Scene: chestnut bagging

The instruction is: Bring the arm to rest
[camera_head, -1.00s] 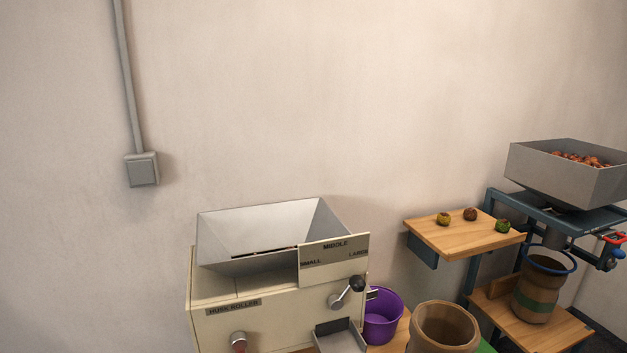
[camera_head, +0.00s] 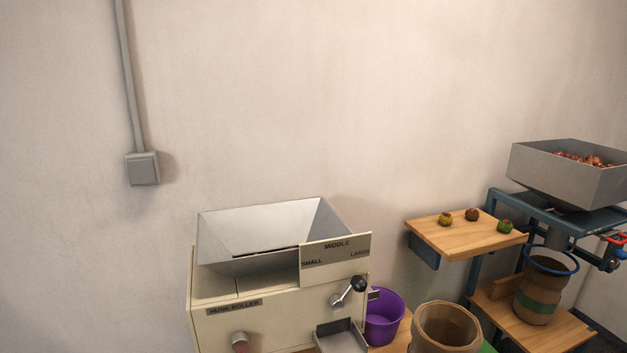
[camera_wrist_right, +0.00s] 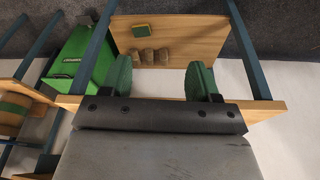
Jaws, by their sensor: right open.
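My right gripper (camera_wrist_right: 160,80) shows in the right wrist view, its two green fingers apart with nothing between them. My left gripper is in neither view. No part of my arms shows in the head view.
The husk roller machine (camera_head: 275,290) stands at the lower middle, a purple bucket (camera_head: 383,318) and brown container (camera_head: 446,330) beside it. A small wooden table (camera_head: 465,236) holds three chestnuts. A grey hopper (camera_head: 565,180) of chestnuts is at right. A green box (camera_wrist_right: 85,60) shows beyond the gripper.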

